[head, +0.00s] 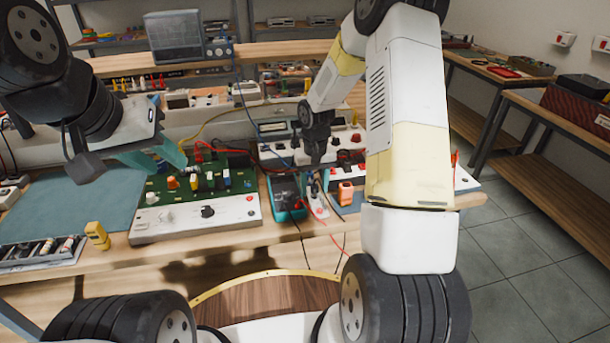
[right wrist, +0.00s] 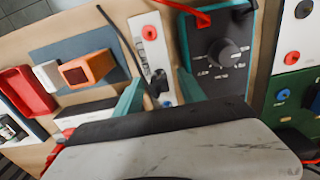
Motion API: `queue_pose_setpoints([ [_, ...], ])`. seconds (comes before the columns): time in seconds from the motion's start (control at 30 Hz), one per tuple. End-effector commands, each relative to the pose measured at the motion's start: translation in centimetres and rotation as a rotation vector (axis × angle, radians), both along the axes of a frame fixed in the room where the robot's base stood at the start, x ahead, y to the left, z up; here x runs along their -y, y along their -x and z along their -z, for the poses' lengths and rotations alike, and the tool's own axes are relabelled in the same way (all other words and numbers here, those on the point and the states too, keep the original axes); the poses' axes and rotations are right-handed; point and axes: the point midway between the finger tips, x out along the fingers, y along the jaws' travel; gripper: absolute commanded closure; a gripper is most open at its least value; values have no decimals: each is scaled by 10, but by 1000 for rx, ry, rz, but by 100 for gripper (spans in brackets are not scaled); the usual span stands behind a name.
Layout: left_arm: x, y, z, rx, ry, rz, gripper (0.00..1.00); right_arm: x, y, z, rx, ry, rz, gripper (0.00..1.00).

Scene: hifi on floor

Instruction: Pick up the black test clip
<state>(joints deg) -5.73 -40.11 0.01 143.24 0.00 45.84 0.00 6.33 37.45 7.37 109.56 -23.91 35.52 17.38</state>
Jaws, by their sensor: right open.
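A black test clip (right wrist: 158,82), on the end of a black lead, lies by a white strip with sockets (right wrist: 150,45) in the right wrist view. My right gripper (head: 316,174) points down at the bench beside the teal multimeter (head: 288,197). Its teal fingers (right wrist: 160,93) are open and apart, with the clip showing between them; I cannot tell whether they touch it. In the head view the clip is too small to make out clearly. My left gripper (head: 156,158) hangs open and empty above the left of the green circuit board (head: 235,184).
An orange block (head: 345,193) stands just right of the socket strip; a red holder (right wrist: 27,90) shows in the right wrist view. A yellow device (head: 97,235) stands at the bench's front left. Red and black leads hang over the front edge. The blue mat (head: 75,205) is mostly clear.

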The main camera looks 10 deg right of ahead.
Motion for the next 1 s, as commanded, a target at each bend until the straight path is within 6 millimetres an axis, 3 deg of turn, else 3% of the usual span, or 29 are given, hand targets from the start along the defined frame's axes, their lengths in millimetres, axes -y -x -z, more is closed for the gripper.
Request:
queue_pose_setpoints([
  [0.1, 0, 0, 0, 0, 0, 0, 64, 0, 0, 0, 0, 0, 0, 57],
  [0.33, 0, 0, 0, 0, 0, 0, 64, 0, 0, -1, 0, 0, 0, 100],
  [0.73, 0, 0, 0, 0, 0, 0, 64, 0, 0, -6, 2, 1, 1, 100],
  [1.0, 0, 0, 0, 0, 0, 0, 64, 0, -1, -37, 4, 1, 1, 100],
])
